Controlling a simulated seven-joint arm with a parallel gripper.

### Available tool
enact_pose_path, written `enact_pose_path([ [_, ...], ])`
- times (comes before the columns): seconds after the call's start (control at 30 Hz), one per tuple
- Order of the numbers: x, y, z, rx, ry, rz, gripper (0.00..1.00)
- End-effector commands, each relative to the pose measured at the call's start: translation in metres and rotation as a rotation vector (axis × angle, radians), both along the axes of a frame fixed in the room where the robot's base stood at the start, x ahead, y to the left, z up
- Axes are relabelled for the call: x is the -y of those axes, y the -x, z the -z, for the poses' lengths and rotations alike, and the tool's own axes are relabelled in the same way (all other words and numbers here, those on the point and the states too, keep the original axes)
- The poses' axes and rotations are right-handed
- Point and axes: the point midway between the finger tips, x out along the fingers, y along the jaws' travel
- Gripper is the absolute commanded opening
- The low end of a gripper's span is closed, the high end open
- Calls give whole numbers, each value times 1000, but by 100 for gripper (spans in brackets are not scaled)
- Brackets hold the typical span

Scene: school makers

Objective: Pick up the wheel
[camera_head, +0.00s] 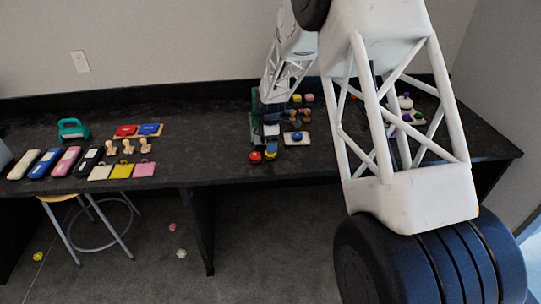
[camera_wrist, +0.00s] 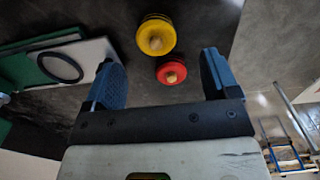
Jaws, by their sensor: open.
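No single thing is clearly the wheel. A yellow, ridged round piece with a wooden centre (camera_wrist: 156,37) and a smaller red one (camera_wrist: 171,73) lie beyond my fingertips in the wrist view. In the head view, the red piece (camera_head: 255,156) and yellow piece (camera_head: 270,153) are at the table's front edge. My gripper (camera_wrist: 163,80) is open, with blue fingertips and nothing between them. The red piece appears between the fingers' lines, the yellow one farther up. My gripper (camera_head: 264,142) is just above them in the head view, partly hidden by my arm.
A white plate with a dark ring (camera_wrist: 92,62) lies left of the yellow piece; green shows beside it. The black table (camera_head: 215,165) holds stamps, colour pads and cases at left. Its front edge is close. A stool (camera_head: 92,222) and small balls are below.

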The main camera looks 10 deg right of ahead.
Motion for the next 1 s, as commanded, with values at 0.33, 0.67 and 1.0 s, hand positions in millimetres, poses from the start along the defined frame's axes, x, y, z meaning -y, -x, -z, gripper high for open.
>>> enact_pose_path([
  [0.33, 0, 0, 4, 0, 0, 0, 81],
  [0.67, -1, -4, 36, -1, 0, 0, 81],
  [1.0, -1, -5, 52, 0, 0, 0, 81],
])
